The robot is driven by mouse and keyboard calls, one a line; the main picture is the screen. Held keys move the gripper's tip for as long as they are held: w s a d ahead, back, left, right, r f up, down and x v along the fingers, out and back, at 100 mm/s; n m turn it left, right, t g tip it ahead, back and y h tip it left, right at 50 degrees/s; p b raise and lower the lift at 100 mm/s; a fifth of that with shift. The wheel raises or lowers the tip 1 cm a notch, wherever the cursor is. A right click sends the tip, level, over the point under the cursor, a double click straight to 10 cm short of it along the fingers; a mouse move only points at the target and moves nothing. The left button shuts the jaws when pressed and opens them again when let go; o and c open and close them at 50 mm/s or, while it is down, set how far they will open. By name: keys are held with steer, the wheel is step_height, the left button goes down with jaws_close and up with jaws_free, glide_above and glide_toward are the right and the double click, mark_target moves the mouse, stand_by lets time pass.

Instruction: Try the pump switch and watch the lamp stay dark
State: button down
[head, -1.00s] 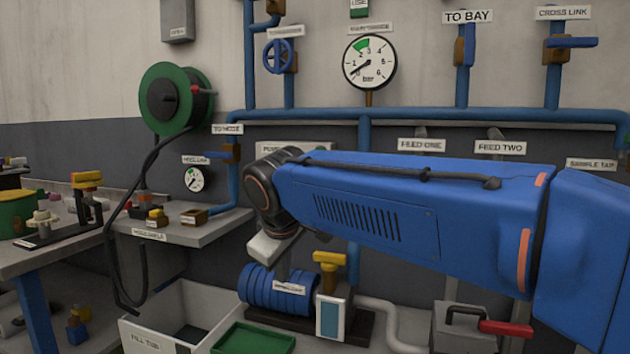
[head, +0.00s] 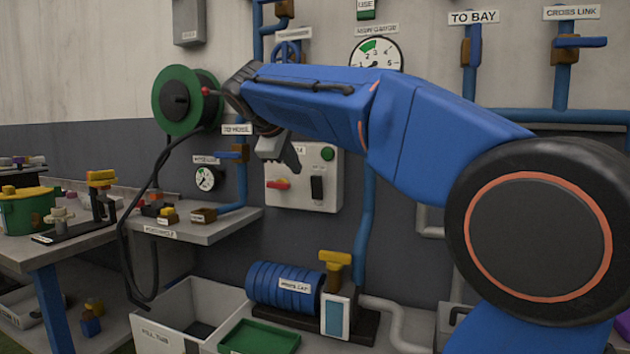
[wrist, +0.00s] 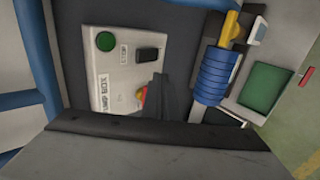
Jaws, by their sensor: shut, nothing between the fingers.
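The grey pump box (head: 303,198) is on the wall below the pipes. It carries a red switch handle (head: 278,184), a black switch (head: 317,187) and a round green lamp (head: 328,154), which looks unlit. My gripper (head: 293,165) is shut and empty, in front of the box's upper left, tip just above the red handle. In the wrist view its dark fingers partly cover the handle; I cannot tell whether they touch.
A hose reel (head: 187,101) hangs left, with its hose drooping. A shelf (head: 190,228) with small parts is below it. A blue ribbed unit (head: 283,285) with a yellow handle (head: 335,258) and a white tub (head: 180,320) are beneath the box. Blue pipes run beside the box.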

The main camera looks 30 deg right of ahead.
mark_target(315, 178)
steer(key=shift+d, duration=0.1)
steer(key=x, duration=0.4)
steer(key=w+d+r+x, duration=0.1)
steer(key=x, duration=0.3)
steer(key=r+x, duration=0.1)
steer(key=x, duration=0.3)
steer(key=shift+w+d, duration=0.3)
steer(key=shift+d, duration=0.05)
steer(key=shift+w+d+r+g+y, duration=0.3)
steer(key=shift+d+y, duration=0.1)
steer(key=shift+d, duration=0.1)
steer(key=shift+a, duration=0.15)
steer(key=shift+r, duration=0.7)
